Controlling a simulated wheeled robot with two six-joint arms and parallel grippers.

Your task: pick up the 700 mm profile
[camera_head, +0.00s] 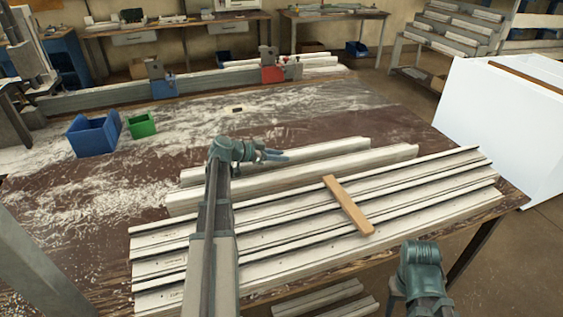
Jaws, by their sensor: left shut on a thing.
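Two shorter pale profiles lie side by side behind the longer ones on the bench: a rear profile (325,149) and a nearer profile (345,171). No length marking is readable on them, so I cannot tell which is 700 mm. My left gripper (275,155) is at the rear profile, left of its middle, and is shut on it. My left wrist and arm hide part of both profiles. The rear profile looks level and close to the bench; I cannot tell whether it touches. My right arm is at the lower right; its fingers do not show.
Several long profiles (430,188) lie in front, with a wooden strip (348,205) across them. A blue bin (92,136) and a green bin (141,125) stand at left. A clamp with a red block (272,75) is behind. The dusty bench middle is clear.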

